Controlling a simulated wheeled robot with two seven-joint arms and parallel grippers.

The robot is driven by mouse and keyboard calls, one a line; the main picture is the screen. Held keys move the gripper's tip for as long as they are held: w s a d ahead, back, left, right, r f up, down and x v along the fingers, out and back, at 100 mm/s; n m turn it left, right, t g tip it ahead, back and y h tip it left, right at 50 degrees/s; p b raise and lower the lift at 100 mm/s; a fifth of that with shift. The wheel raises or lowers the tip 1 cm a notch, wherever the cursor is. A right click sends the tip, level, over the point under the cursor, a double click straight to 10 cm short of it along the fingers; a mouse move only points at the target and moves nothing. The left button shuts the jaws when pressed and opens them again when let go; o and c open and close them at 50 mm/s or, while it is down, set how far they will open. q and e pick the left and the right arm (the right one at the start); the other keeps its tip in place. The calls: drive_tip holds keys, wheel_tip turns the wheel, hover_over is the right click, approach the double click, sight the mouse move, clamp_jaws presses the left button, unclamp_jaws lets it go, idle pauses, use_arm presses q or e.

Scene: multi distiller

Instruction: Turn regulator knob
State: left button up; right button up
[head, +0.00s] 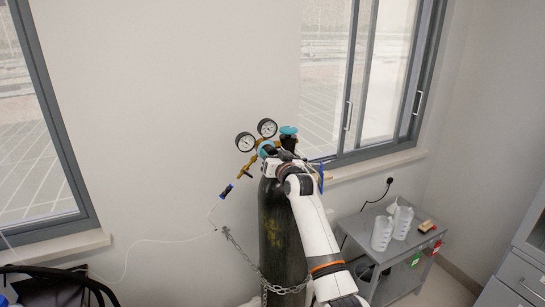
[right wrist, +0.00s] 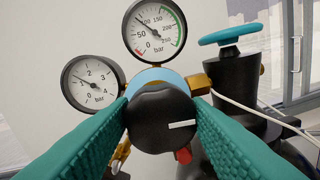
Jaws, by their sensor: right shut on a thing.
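The regulator knob (right wrist: 162,118) is black with a white line on its right side, in the middle of the right wrist view. My right gripper (right wrist: 160,122) has its green pads on both sides of the knob and is shut on it. The regulator has two gauges, the left one (right wrist: 93,82) marked to 4 bar and the upper one (right wrist: 154,29) marked to 250 bar. The gauges also show in the head view (head: 246,142). There, my right arm hides the knob. My left gripper is not in view.
The dark gas cylinder (head: 280,245) stands against the wall, held by a chain (head: 240,248). A blue valve handwheel (right wrist: 230,34) sits right of the gauges. A grey cart (head: 400,255) with white containers (head: 382,233) stands to the right.

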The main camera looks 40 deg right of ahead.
drive_tip(key=o, duration=1)
drive_tip(key=shift+c, duration=0.2)
drive_tip(key=shift+s, duration=0.1)
drive_tip(key=b+v, duration=0.4)
drive_tip(key=v, duration=0.7)
drive_tip(key=shift+s+a, duration=0.15)
drive_tip(key=shift+s, duration=0.2)
drive_tip(key=shift+f, duration=0.1)
